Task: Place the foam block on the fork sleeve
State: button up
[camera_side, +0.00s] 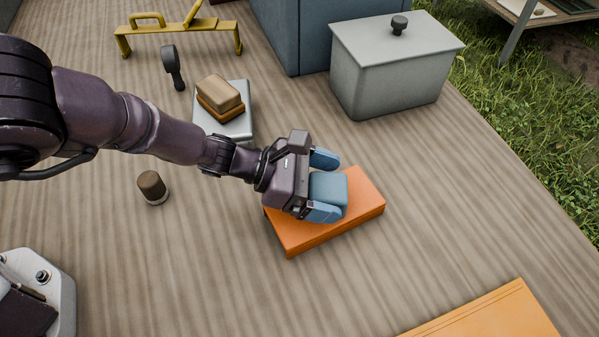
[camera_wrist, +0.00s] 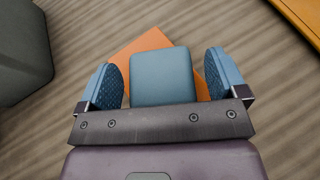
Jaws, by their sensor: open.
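A blue-grey block (camera_side: 331,189), which I take as the foam block, sits on an orange flat slab (camera_side: 363,196), which I take as the fork sleeve. My gripper (camera_side: 324,184) is over the slab, its two blue fingers on either side of the block. In the wrist view the block (camera_wrist: 163,78) stands between the spread fingers of my gripper (camera_wrist: 162,75), with a visible gap on each side. Orange slab (camera_wrist: 147,43) shows behind and beside it there. The block's underside is hidden, so its contact with the slab is not directly seen.
A grey lidded bin (camera_side: 388,80) and a blue box (camera_side: 300,35) stand at the back. A scale-like grey stand (camera_side: 237,128) holds a tan-and-brown block (camera_side: 219,94). A small brown-topped cylinder (camera_side: 152,187) stands left. Another orange panel (camera_side: 490,318) lies front right. Table right of the slab is clear.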

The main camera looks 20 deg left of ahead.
jog(key=v, duration=1.2)
jog(key=w+a+r+n+t+y, duration=0.3)
jog(key=a+r+n+y, duration=0.2)
jog(key=a+r+n, duration=0.5)
jog(key=w+a+r+n+t+y, duration=0.35)
jog(key=a+r+n, duration=0.25)
jog(key=n, duration=0.8)
jog(key=s+a+r+n+g+y, duration=0.1)
jog(key=s+a+r+n+y, duration=0.1)
jog(key=s+a+r+n, duration=0.3)
jog(key=s+a+r+n+g+y, duration=0.1)
jog(key=s+a+n+y, duration=0.2)
jog(key=n, duration=0.5)
jog(key=s+a+r+n+g, duration=0.2)
jog(key=s+n+g, duration=0.2)
jog(key=s+n, duration=0.8)
jog(key=s+h, duration=0.1)
jog(key=s, duration=0.3)
jog(key=shift+n, duration=0.3)
